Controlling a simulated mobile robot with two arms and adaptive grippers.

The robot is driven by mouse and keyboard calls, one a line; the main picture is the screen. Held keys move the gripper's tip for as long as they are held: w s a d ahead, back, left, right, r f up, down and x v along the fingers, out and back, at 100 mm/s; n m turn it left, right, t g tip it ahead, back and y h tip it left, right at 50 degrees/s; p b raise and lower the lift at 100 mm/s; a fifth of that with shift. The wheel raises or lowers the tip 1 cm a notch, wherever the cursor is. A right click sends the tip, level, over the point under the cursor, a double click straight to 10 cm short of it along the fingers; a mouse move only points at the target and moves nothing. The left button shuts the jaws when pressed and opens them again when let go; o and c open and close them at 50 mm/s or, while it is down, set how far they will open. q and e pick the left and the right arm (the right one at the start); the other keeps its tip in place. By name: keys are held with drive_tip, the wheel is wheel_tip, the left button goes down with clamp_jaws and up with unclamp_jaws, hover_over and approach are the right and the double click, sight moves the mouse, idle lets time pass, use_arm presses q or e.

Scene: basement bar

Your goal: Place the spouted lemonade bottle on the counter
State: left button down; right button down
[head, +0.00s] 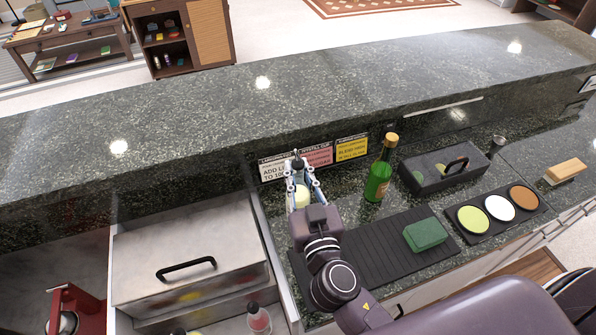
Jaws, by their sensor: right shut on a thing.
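My right gripper (301,184) reaches in from the lower right and is shut on the spouted lemonade bottle (302,198). The bottle shows a pale yellow body between the fingers and a dark spouted top above them. It looks upright, at the left end of the lower dark stone counter (386,208), in front of the small signs. The gripper hides its base, so I cannot tell if it touches the counter. My left gripper is not in view.
A metal-lidded bin (190,262) lies left, with another bottle (259,318) below.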

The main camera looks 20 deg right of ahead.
drive_tip(key=shift+r, duration=0.15)
drive_tip(key=shift+f+b, duration=0.25)
drive_tip(key=shift+b, duration=0.05)
drive_tip(key=c, duration=1.8)
unclamp_jaws()
drive_tip(key=shift+r, duration=0.1)
